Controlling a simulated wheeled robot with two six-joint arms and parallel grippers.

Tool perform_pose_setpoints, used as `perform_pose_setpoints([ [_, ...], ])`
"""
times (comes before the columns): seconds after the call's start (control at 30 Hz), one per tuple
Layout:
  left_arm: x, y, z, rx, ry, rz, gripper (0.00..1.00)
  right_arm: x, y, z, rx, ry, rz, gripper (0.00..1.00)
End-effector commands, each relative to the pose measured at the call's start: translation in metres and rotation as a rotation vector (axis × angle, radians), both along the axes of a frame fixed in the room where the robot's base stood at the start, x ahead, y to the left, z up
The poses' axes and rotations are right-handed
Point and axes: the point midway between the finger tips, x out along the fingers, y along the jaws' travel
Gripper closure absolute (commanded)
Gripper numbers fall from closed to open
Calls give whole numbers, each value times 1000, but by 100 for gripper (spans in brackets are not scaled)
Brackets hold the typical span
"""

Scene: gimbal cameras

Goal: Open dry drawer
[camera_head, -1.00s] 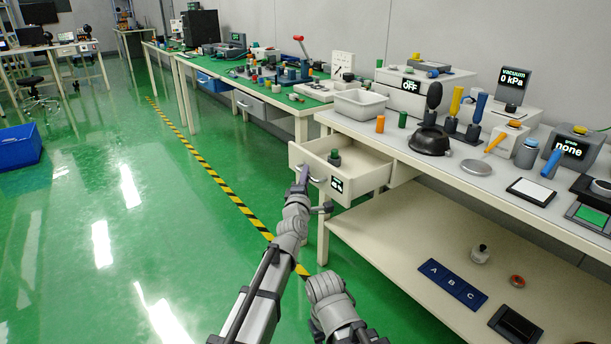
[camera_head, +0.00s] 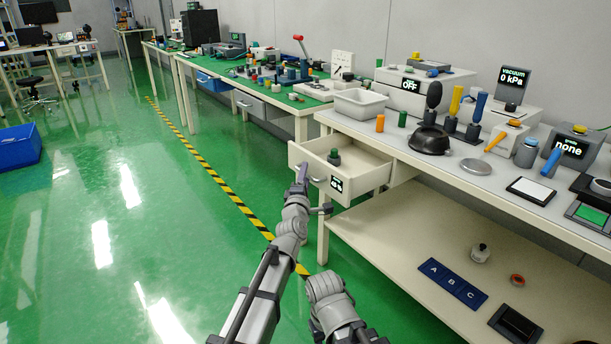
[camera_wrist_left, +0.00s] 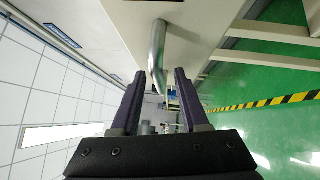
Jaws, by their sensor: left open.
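The dry drawer (camera_head: 362,188) is cream-coloured and pulled out from under the right workbench. A dark jar with a green top (camera_head: 334,157) stands inside it. A small dark label is on its front. A curved metal handle (camera_wrist_left: 157,48) sits on the drawer front (camera_wrist_left: 195,14) in the left wrist view. My left gripper (camera_head: 303,172) is at the drawer front, close by the handle. In the left wrist view my left gripper (camera_wrist_left: 160,76) has its two purple fingers apart, with the handle's end at the gap between them. My right gripper does not show; only part of that arm does.
A lower shelf (camera_head: 400,235) holds blue A, B, C plates (camera_head: 452,283). Green floor with a yellow-black stripe (camera_head: 225,188) is clear left of the drawer.

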Motion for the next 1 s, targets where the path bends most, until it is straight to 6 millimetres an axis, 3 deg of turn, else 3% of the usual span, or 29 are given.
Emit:
perform_pose_setpoints([
  [0.5, -72, 10, -10, -1, 0, -1, 55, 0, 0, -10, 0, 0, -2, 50],
  [0.87, -73, 10, -11, 9, 5, -4, 55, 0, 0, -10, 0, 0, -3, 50],
  [1.0, -78, 10, -32, 152, 73, -51, 55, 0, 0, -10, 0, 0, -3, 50],
])
